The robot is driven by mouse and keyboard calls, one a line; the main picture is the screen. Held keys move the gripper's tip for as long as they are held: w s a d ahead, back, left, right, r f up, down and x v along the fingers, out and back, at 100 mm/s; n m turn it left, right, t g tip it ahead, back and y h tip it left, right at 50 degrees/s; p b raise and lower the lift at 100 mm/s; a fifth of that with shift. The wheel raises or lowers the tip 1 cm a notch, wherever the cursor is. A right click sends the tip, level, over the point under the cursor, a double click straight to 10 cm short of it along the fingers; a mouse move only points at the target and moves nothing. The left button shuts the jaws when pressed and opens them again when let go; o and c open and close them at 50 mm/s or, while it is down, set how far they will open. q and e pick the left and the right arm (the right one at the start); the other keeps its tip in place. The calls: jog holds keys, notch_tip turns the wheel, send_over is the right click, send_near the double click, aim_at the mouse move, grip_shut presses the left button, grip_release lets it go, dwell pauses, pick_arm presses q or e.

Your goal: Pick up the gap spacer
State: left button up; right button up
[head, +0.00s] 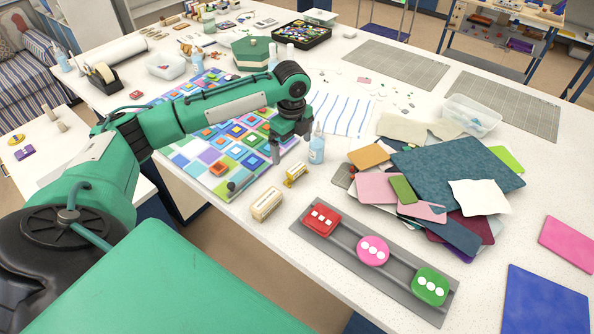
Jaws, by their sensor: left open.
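No piece is plainly marked as the gap spacer. A small yellow piece (296,173) and a cream block with a printed label (267,204) lie on the white table near its front edge, and I cannot tell if either is it. My left gripper (291,147) points down, open, with nothing seen between its fingers. It is above or at the right edge of the colourful tile panel (213,178), behind the yellow piece and apart from it. My right gripper is out of view.
A small clear bottle (317,147) stands close to the right of my left gripper. A grey rail (345,262) with red, pink and green pieces lies in front. Stacked coloured sheets (457,165) fill the right. Bare table (243,222) shows along the front edge.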

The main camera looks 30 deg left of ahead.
aim_at(295, 167)
pick_arm(q)
notch_tip(295, 167, down, 5)
jog(key=shift+f+p, duration=0.15)
jog(key=shift+p, duration=0.25)
jog(key=shift+w+d+f+p, duration=0.1)
jog(key=shift+f+p, duration=0.35)
jog(key=shift+f, duration=0.1)
jog(key=f, duration=0.1)
jog(key=f+p, duration=0.1)
jog(key=f, duration=0.1)
jog(key=shift+w+f, duration=0.2)
jog(key=shift+f, duration=0.45)
jog(key=shift+c, duration=0.4)
jog(key=c, duration=1)
